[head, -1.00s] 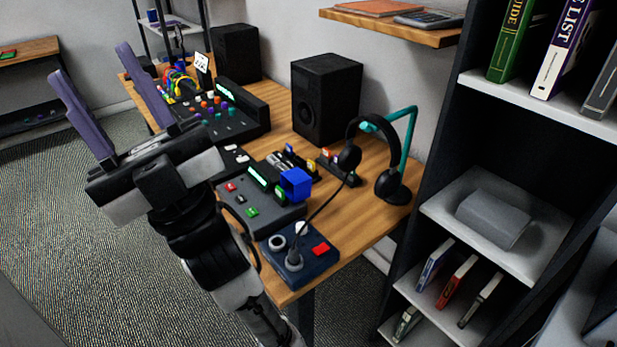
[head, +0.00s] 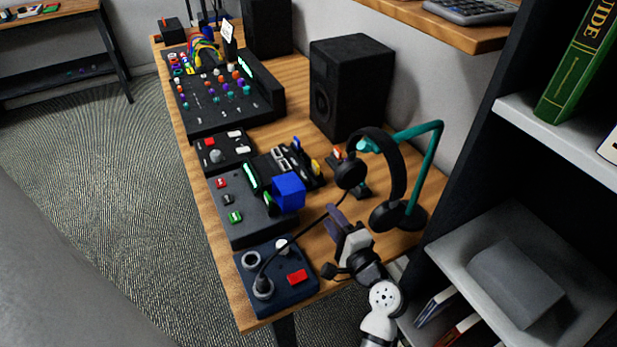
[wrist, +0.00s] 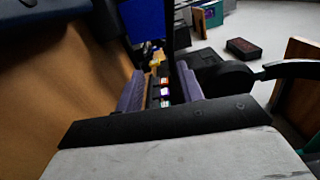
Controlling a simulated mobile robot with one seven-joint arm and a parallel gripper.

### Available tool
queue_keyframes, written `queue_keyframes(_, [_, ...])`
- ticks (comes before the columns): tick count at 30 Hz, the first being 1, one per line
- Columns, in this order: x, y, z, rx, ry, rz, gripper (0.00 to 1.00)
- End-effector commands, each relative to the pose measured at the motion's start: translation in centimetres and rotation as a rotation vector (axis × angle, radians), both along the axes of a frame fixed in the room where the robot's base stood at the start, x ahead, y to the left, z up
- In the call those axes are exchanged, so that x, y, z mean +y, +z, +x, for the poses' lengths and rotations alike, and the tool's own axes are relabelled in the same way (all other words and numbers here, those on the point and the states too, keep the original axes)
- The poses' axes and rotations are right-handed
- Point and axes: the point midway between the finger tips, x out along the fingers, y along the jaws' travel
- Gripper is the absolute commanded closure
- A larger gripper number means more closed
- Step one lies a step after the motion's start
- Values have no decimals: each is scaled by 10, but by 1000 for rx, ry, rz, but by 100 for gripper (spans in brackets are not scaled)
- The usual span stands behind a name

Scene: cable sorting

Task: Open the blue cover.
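The blue cover (head: 288,192) is a bright blue box-like piece on the dark grey box (head: 250,222) in the middle of the desk. In the wrist view, the blue cover (wrist: 146,20) shows at the top, cut off by the frame edge. My gripper (head: 340,218) is to the right of the cover in the head view, apart from it, beside the black cable. In the wrist view, the purple fingers of my gripper (wrist: 158,75) are spread with a gap between them. Nothing is held; small coloured pieces show beyond the gap. What lies under the cover is hidden.
The headphones (head: 385,170) hang on a teal stand (head: 436,150) close to my gripper. A black cable runs from them to the navy box (head: 270,290) at the desk's front. A black speaker (head: 350,88) stands behind. A dark shelf with books (head: 580,65) borders the right.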

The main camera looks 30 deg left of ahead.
Motion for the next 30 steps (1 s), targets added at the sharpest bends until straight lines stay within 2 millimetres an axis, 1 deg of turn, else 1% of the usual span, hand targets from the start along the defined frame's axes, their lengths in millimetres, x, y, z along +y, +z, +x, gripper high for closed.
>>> queue_keyframes(5, [28, 5, 15, -3, 5, 1, 62])
queue_keyframes(12, [73, 5, 41, -6, 4, -2, 62])
queue_keyframes(16, [93, 5, 53, -6, 3, -1, 62])
queue_keyframes(22, [110, 2, 64, -6, 1, -2, 62])
queue_keyframes(30, [114, 1, 66, -6, 0, -1, 62])
